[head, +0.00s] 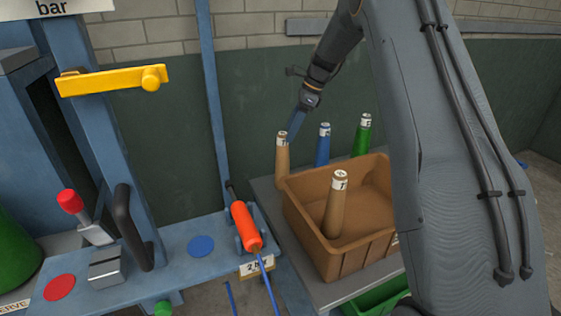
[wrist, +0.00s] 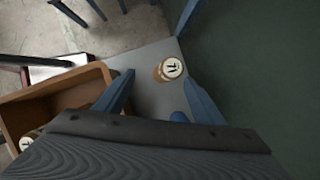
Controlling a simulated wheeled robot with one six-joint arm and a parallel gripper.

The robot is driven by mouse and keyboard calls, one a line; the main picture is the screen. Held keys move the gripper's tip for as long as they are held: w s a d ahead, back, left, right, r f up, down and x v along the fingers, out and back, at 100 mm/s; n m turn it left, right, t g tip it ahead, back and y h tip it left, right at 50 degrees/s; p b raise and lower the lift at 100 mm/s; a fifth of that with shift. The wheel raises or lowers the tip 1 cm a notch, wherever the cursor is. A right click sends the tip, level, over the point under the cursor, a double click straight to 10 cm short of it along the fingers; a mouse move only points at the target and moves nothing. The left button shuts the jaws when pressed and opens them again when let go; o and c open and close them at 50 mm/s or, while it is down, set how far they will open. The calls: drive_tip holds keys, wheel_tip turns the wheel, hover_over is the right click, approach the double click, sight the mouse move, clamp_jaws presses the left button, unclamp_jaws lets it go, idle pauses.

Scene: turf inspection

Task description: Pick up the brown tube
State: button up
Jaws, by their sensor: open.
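One brown tube (head: 282,160) stands upright on the grey table beside the crate's far left corner, with a white numbered top. In the wrist view this brown tube (wrist: 161,73) shows its top between and just beyond my fingertips. A second brown tube (head: 334,216) leans inside the brown crate, and its top (wrist: 28,139) shows at the left of the wrist view. My gripper (head: 291,138) is open and points down at the top of the tube outside the crate. Its blue fingers are spread and hold nothing. Whether a finger touches the tube cannot be told.
The brown crate (head: 308,232) stands on the grey table (head: 262,187). A blue tube (head: 322,148) and a green tube (head: 362,138) stand behind it. An orange cylinder (head: 245,226) lies on the blue bench to the left. The green wall (wrist: 250,70) is close at right in the wrist view.

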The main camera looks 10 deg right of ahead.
sight(283, 155)
drive_tip(key=shift+w+d+f+b+x, duration=0.1)
drive_tip(key=shift+w+d+b+x, duration=0.3)
drive_tip(key=shift+x, duration=1.8)
drive_tip(key=shift+w+d+f+b+x, duration=0.1)
drive_tip(key=shift+d+b+x, duration=0.35)
drive_tip(key=shift+x, duration=1.7)
drive_tip(key=shift+w+d+f+b+x, duration=0.2)
drive_tip(key=shift+b+x, duration=0.4)
drive_tip(key=shift+x, duration=1.6)
drive_tip(key=shift+r, duration=0.15)
drive_tip(key=c, duration=1.1)
